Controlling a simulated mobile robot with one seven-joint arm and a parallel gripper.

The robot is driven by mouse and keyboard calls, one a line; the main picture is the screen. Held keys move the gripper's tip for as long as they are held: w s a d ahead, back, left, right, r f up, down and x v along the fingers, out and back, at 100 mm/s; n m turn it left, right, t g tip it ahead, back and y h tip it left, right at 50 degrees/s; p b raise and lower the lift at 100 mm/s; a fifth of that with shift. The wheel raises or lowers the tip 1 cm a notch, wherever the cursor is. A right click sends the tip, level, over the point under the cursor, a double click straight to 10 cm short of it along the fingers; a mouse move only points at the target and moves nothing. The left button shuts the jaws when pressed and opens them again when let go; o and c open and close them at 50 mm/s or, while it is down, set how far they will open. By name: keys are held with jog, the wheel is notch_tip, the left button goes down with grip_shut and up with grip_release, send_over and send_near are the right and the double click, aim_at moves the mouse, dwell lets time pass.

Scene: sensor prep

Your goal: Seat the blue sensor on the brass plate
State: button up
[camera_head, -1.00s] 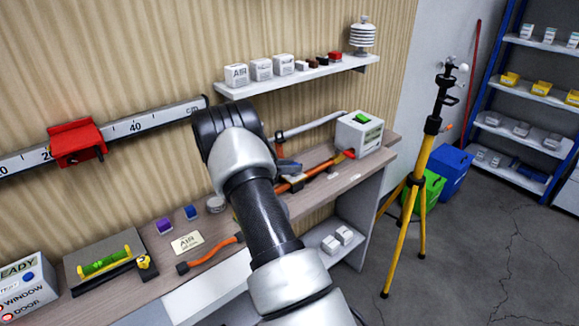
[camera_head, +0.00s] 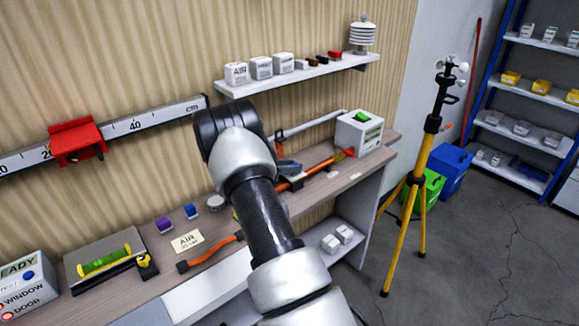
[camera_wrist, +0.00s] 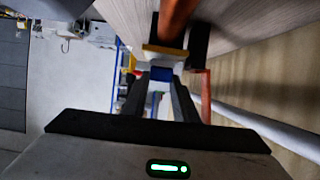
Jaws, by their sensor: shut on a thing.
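My gripper (camera_wrist: 160,100) shows in the wrist view, its two dark fingers closed on a small blue block with a pale face, which looks like the blue sensor (camera_wrist: 160,73). A yellow, brass-coloured strip (camera_wrist: 165,50), likely the brass plate, lies just beyond the block at the fingertips. I cannot tell whether the two touch.
An orange bar (camera_wrist: 177,15) and dark block (camera_wrist: 199,42) crowd the fingertips. A yellow tripod (camera_head: 410,205) stands right.

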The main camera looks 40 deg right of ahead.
jog(key=shift+f, duration=0.35)
dwell(0.3)
jog(key=o, duration=1.6)
jog(key=shift+o, duration=0.2)
jog(key=shift+r, duration=0.1)
jog(key=shift+w+r+p, duration=0.15)
jog(key=shift+r+p, duration=0.25)
jog(key=shift+r, duration=0.3)
notch_tip(320, 180, up, 6)
jog(key=p, duration=0.4)
jog(key=shift+f, duration=0.25)
